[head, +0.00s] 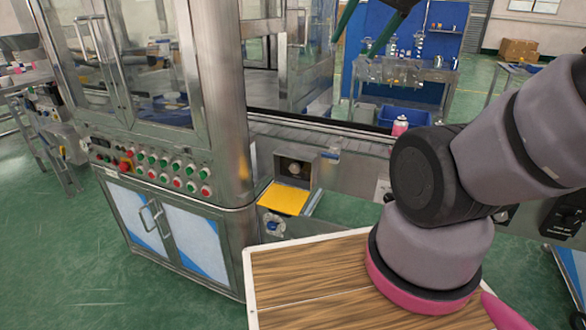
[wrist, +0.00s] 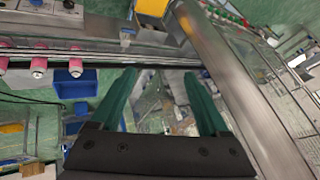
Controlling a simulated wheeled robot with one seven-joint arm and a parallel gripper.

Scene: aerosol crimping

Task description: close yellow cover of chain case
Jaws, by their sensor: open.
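The yellow cover (head: 283,198) of the chain case is a flat panel that lies folded down, roughly level, at the machine's corner. Behind it the chain case (head: 326,170) shows an open front with a dark recess and a round metal part inside. A yellow patch, apparently the cover (wrist: 152,7), also shows at the top edge of the wrist view. My gripper (head: 354,48) has green fingers and is high at the top of the head view, above and right of the cover, apart from it. In the wrist view my gripper (wrist: 160,74) is open with nothing between its fingers.
A steel-framed cabinet with a button panel (head: 150,165) stands left of the cover. A conveyor (head: 330,133) runs behind, with a pink can (head: 400,126) on it. A wooden-topped surface (head: 300,280) is in front. Blue bins (head: 405,116) stand further back.

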